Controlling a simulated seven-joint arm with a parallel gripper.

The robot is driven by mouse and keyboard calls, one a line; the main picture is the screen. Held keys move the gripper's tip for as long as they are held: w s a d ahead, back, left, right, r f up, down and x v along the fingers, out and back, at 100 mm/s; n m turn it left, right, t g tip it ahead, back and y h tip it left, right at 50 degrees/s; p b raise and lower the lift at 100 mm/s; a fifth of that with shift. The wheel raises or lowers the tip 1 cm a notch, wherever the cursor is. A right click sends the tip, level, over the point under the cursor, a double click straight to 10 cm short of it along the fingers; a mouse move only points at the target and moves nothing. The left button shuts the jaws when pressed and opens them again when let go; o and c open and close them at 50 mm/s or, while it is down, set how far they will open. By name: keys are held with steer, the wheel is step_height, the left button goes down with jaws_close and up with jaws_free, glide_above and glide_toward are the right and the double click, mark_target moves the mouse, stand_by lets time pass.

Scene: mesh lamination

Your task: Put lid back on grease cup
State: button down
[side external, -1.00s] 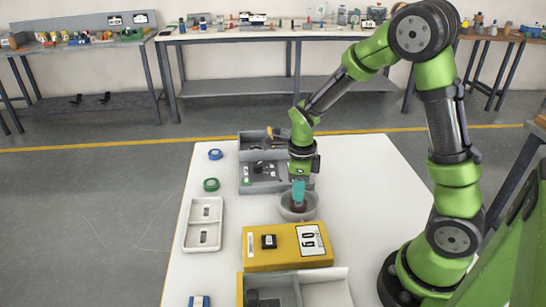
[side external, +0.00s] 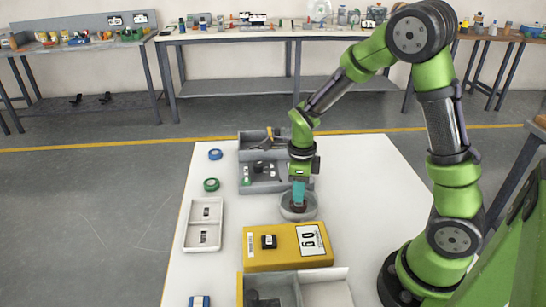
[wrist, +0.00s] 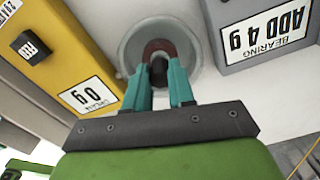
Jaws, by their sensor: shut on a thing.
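My gripper (side external: 298,202) points straight down at a round grey dish on the white table. Its teal fingers are shut on a small dark piece (wrist: 158,72), which seems to be the lid or its knob. In the wrist view a reddish-brown round part (wrist: 158,46) shows just beyond the fingertips, inside the rim of the grey dish (wrist: 127,50). I cannot tell whether this part is the cup, its grease or the lid. Whether the held piece touches what is below is hidden by the fingers.
A white two-pocket tray (side external: 191,229) and green and blue rings lie left. The table's right side is clear.

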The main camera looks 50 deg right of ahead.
steer(key=shift+c, duration=2)
jaws_free()
steer(key=shift+r, duration=3.5)
steer(key=shift+c, duration=0.3)
jaws_close()
